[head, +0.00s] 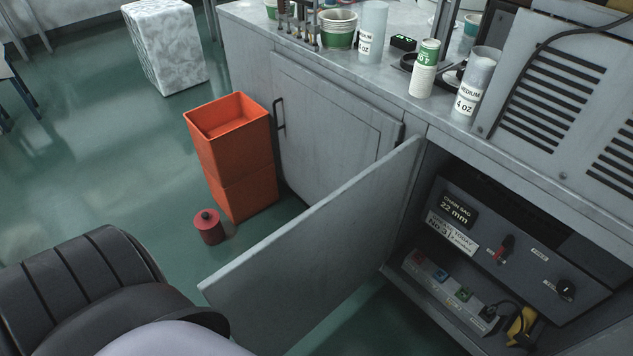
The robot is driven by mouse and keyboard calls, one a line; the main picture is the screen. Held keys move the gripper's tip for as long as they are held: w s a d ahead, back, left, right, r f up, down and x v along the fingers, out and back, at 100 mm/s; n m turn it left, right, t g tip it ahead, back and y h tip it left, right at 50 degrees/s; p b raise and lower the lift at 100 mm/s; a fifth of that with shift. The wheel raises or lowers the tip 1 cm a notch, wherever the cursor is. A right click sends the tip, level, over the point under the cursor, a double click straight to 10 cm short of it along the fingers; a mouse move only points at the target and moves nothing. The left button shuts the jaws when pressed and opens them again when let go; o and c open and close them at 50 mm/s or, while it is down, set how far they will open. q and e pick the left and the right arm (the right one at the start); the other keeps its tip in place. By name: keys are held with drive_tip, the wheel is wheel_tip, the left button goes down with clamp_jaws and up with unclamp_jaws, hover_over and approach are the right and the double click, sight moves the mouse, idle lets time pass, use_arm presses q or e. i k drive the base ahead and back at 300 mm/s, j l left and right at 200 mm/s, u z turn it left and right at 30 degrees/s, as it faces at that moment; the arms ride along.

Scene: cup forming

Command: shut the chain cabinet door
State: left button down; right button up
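The chain cabinet door (315,262) is a flat grey panel and stands wide open. Its hinge side meets the cabinet front near the middle of the view, and its free edge points to the lower left, towards me. The open cabinet (402,284) on the right shows a dark grey unit (490,232) inside, with a label reading "CHAIN BAG 22 mm". Neither gripper shows in the head view. A dark ribbed part and a pale rounded part of my own body fill the lower left corner, close to the door's free edge.
Stacked orange bins (235,160) and a small red canister (209,227) stand on the floor left of the door. A closed cabinet door (325,120) is behind. Cups and tubes stand on the grey worktop (395,90). A white patterned block (165,45) stands farther back. Left floor is mostly clear.

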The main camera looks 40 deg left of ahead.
sight(272, 295)
drive_tip(key=k+j+z, duration=0.2)
drive_tip(key=j, duration=0.2)
drive_tip(key=k+j+z, duration=0.15)
drive_tip(key=j, duration=0.25)
drive_tip(key=k+j+z, duration=0.2)
drive_tip(key=j, duration=0.2)
drive_tip(key=j+z, duration=0.1)
drive_tip(key=j, duration=0.45)
drive_tip(key=k+j+z, duration=0.15)
drive_tip(key=j, duration=0.4)
drive_tip(key=j+z, duration=0.1)
drive_tip(key=j, duration=0.45)
